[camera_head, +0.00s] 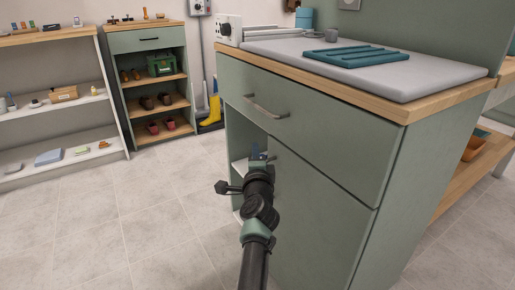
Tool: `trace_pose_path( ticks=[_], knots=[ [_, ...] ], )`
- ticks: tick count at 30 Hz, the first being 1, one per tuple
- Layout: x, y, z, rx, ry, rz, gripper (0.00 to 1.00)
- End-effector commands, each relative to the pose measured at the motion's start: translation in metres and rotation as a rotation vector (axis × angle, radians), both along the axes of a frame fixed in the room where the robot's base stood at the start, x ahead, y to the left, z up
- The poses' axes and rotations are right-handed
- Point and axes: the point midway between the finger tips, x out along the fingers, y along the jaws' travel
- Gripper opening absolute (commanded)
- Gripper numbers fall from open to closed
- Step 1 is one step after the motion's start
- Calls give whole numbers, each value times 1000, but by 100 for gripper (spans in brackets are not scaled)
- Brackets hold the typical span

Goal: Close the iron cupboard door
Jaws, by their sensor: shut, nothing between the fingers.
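The green iron cupboard (410,170) stands at centre right, with a wooden edge and a grey padded top. Its front has a wide drawer with a metal handle (264,108). Below is a green door panel (318,215) on the right, and an open gap with pale shelves (240,168) on the left. I cannot tell whether the panel slides or swings. My gripper (258,154) is shut and empty in front of the gap, near the panel's left edge. My wrist partly hides the gap and that edge; contact is unclear.
A dark shelf unit (117,100) with shoes and a green crate stands behind. White shelves (60,125) are at left, yellow boots (211,112) at the back. The tiled floor (120,230) at left is clear.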

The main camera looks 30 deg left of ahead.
Motion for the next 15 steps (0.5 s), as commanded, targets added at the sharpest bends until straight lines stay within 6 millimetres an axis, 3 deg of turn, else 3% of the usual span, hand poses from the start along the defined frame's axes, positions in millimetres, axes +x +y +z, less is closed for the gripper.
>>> trace_pose_path(
  ticks=[15],
  knots=[
    [-75, 40, 4, -1, 2, 1, 0]
  ],
)
